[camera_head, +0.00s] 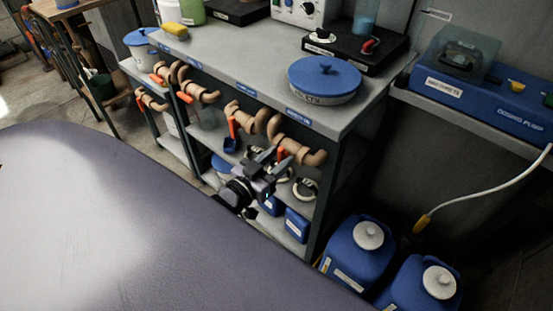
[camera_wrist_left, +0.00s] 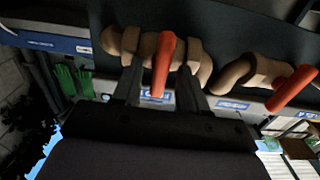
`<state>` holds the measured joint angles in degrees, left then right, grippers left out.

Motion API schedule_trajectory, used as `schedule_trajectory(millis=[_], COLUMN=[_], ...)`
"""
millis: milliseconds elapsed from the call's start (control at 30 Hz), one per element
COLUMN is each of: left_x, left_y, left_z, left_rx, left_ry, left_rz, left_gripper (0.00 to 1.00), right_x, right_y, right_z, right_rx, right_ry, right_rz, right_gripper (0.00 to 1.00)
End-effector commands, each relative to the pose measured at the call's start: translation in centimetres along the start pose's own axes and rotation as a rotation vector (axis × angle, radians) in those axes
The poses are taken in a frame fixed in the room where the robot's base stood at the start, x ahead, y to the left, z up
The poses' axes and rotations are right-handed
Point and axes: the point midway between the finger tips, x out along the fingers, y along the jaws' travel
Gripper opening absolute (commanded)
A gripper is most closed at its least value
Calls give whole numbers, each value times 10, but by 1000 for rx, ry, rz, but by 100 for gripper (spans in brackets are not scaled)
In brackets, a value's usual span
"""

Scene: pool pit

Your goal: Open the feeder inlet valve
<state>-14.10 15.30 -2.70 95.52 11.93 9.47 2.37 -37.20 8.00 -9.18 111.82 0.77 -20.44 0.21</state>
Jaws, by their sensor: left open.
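A row of tan pipe valves with orange levers runs along the front of the grey bench. I cannot read which label names the feeder inlet. My left gripper (camera_head: 272,157) is at the rightmost valve, beside its orange lever (camera_head: 281,154). In the left wrist view, the open fingers of my left gripper (camera_wrist_left: 158,76) stand on either side of an orange lever (camera_wrist_left: 162,66), with gaps to both sides. The tan pipe (camera_wrist_left: 196,64) lies behind the lever. A second orange lever (camera_wrist_left: 292,88) is to the right there. My right gripper is not in view.
The grey bench (camera_head: 243,52) carries a blue-lidded pot (camera_head: 324,80) and a black hot plate (camera_head: 355,48). Other orange levers (camera_head: 232,127) are close by on the left. Shelves below hold blue containers (camera_head: 297,225). Two blue jugs (camera_head: 357,252) stand on the floor at right.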

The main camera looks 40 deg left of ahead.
Motion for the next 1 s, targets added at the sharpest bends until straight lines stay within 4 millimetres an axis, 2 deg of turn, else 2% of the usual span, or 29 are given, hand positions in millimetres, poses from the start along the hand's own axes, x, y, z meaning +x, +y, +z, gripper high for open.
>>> schedule_trajectory(millis=[67,100,200,567,767,1000], left_x=[0,0,0,0,0,0], left_y=[0,0,0,0,-1,-3], left_z=[0,0,0,-1,-1,-1], left_rx=[0,0,0,-34,-138,-346], left_ry=[0,0,0,0,-2,-2], left_rz=[0,0,0,0,0,0], left_gripper=[43,30,0,0,0,0], right_x=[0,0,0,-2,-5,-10], right_y=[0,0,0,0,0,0], right_z=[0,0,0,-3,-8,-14], right_rx=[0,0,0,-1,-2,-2], right_ry=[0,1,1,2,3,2], right_rz=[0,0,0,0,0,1], right_gripper=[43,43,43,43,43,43])
